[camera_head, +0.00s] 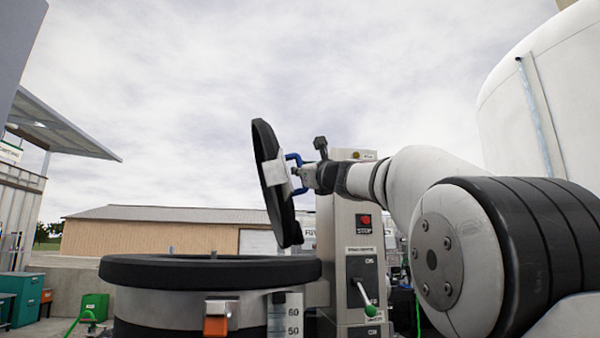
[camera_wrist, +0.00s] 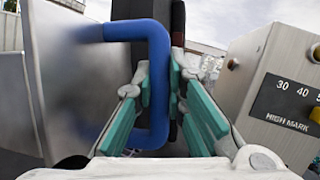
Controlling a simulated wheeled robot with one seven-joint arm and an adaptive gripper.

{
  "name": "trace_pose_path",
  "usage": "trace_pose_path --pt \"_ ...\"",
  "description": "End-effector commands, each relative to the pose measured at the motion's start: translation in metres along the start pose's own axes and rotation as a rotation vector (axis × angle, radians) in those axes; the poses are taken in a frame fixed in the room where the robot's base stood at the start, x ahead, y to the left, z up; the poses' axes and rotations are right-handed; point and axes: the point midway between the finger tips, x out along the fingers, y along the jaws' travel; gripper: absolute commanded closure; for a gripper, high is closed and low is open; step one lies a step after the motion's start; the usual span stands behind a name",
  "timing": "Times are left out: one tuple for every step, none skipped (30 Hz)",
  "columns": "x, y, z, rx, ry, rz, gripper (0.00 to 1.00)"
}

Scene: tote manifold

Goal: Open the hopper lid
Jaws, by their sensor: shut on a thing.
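The hopper lid (camera_head: 268,185) is a thick black disc with a metal plate. It stands swung up, nearly upright and tilted a little, above the right side of the hopper's black rim (camera_head: 200,271). A blue handle (camera_wrist: 156,85) is fixed to the lid's metal plate (camera_wrist: 85,80). My gripper (camera_wrist: 158,80) is shut on the blue handle, with its teal-padded fingers on either side of the bar. In the head view the handle (camera_head: 296,158) shows between the lid and my gripper, partly hidden by it. The hopper mouth's inside is not visible.
A grey control column (camera_head: 345,230) with a red STOP sign (camera_head: 363,222) and a green-tipped lever (camera_head: 367,299) stands just right of the hopper. An orange latch (camera_head: 215,326) is on the hopper's front. A large white tank (camera_head: 560,90) is at the right.

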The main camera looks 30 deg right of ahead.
Motion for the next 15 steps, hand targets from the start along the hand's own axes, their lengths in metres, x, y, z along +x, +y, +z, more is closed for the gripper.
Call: trace_pose_path --pt "-0.0003 -0.0015 -0.0012 -0.003 0.003 -0.003 1.00" --pt "-0.0003 -0.0014 -0.0013 -0.003 0.003 -0.003 1.00" --pt "-0.0003 -0.0014 -0.0014 -0.003 0.003 -0.003 1.00" --pt "-0.0002 -0.0014 -0.0015 -0.003 0.003 -0.003 0.81" --pt "-0.0002 -0.0013 -0.0015 -0.003 0.003 -0.003 0.74" --pt "-0.0002 -0.0012 -0.0015 -0.003 0.003 -0.002 0.67" --pt "-0.0001 -0.0011 -0.0015 -0.003 0.003 -0.002 0.67" --pt "-0.0001 -0.0009 -0.0014 -0.003 0.003 -0.002 0.67" --pt "-0.0001 -0.0008 -0.0013 -0.002 0.003 -0.002 0.67" --pt "0.0000 -0.0006 -0.0013 -0.002 0.002 -0.001 0.67" --pt "0.0000 -0.0005 -0.0013 -0.002 0.002 -0.001 0.67" --pt "0.0000 -0.0004 -0.0012 -0.002 0.002 -0.001 0.67" --pt "0.0000 -0.0004 -0.0012 -0.002 0.002 -0.001 0.67" --pt "0.0000 -0.0003 -0.0011 -0.002 0.002 -0.001 0.67" --pt "-0.0004 -0.0002 -0.0010 -0.002 0.002 0.000 0.67"
